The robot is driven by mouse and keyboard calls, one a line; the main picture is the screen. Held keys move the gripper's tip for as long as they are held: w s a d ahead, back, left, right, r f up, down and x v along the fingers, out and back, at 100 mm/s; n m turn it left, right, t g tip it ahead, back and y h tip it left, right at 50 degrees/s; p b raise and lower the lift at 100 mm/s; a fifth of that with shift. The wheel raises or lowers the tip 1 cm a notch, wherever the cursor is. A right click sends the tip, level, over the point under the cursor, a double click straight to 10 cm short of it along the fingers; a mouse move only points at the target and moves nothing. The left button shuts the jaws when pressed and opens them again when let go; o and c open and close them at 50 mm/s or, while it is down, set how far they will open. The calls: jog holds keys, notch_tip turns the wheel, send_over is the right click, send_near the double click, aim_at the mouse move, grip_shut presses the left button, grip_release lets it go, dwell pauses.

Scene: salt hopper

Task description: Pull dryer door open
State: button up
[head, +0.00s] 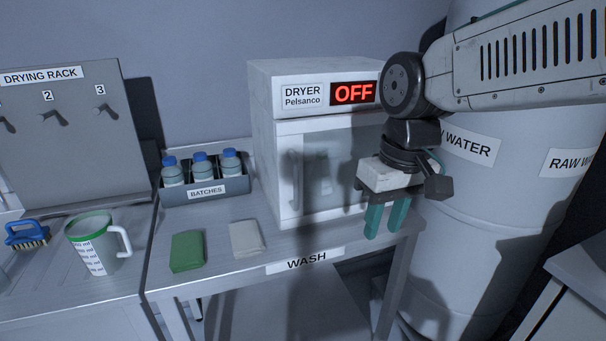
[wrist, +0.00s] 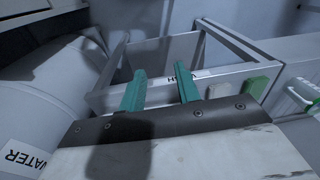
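The white dryer (head: 262,105) stands at the back of the wash table, with a red "OFF" display on its top panel. Its glass-fronted door (head: 288,130) looks shut, and a pale vertical handle (head: 297,182) shows near the door's left edge. My gripper (head: 385,237) hangs in front of the dryer's right side, apart from the handle and pointing down. Its two teal fingers are apart with nothing between them, as the wrist view (wrist: 158,78) also shows. My arm and gripper hide the right part of the door.
A batches tray (head: 230,187) with blue-capped bottles stands left of the dryer. A green sponge (head: 187,251) and a white cloth (head: 246,238) lie in front. A measuring jug (head: 92,245) and brush (head: 26,234) are farther left. A large water tank (head: 455,220) stands close on the right.

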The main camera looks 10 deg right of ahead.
jog(key=w+a+r+n+t+y, duration=0.1)
jog(key=w+a+r+n, duration=0.25)
jog(key=w, duration=0.55)
jog(key=w+a+r+n+t+y, duration=0.1)
jog(key=w+a+r+n+t, duration=0.1)
jog(key=w+a, duration=0.5)
send_over(296, 205)
jog(key=shift+n, duration=0.25)
jog(key=f, duration=0.7)
jog(key=shift+w+d+f, duration=0.1)
jog(key=shift+w+f, duration=0.1)
jog(key=shift+w, duration=0.15)
grip_shut()
